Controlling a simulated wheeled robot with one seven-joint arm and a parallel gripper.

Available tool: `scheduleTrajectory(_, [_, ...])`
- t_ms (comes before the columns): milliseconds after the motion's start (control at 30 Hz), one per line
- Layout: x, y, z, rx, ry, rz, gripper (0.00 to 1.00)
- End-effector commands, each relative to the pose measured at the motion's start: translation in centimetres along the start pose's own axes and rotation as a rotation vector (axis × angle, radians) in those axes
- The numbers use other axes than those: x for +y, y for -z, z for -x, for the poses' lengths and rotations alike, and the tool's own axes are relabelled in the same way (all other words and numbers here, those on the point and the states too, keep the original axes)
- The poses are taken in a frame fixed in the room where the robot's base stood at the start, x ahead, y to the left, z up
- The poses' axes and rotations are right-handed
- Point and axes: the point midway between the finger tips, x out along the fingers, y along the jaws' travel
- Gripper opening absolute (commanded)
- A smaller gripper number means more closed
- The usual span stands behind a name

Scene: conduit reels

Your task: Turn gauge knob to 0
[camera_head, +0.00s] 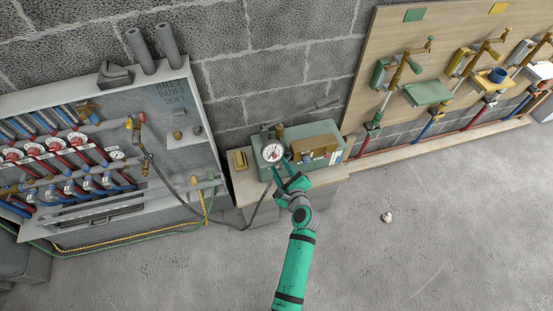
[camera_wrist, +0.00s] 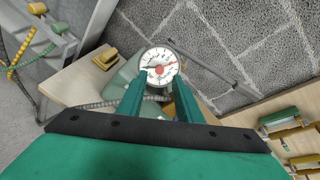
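The round white-faced gauge (camera_head: 272,152) with red markings sits at the left end of a green box (camera_head: 318,165) on a low wooden-topped bench. In the wrist view the gauge face (camera_wrist: 159,62) fills the space just beyond my fingertips. A dark needle seems to point left, but the numbers are too small to read. My gripper (camera_head: 283,172) is open at the front of the gauge. Its two green fingers (camera_wrist: 159,88) stand apart, with nothing visibly held. I cannot tell whether they touch the gauge, and no separate knob can be made out.
A dark hose (camera_head: 178,196) runs from the left manifold cabinet (camera_head: 185,100) to the bench. A yellow block (camera_head: 240,160) lies left of the gauge. A valve board (camera_head: 390,35) stands at the right. The floor at the right is clear except for a small pale object (camera_head: 387,217).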

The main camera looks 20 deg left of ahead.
Motion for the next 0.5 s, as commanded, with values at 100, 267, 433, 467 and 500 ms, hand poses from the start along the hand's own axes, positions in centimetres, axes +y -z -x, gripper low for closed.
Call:
scheduleTrajectory(100, [0.0,-0.2,-2.3,-0.002,-0.002,0.002,0.32])
scheduleTrajectory(267, [0.1,-0.1,-4.5,-0.001,-0.001,0.002,0.32])
scheduleTrajectory(433, [-0.1,0.1,-5.8,0.001,0.001,0.001,0.32])
scheduleTrajectory(467, [-0.1,0.1,-5.9,0.002,0.002,0.001,0.32])
scheduleTrajectory(500, [-0.1,0.1,-6.0,0.002,0.002,0.001,0.32])
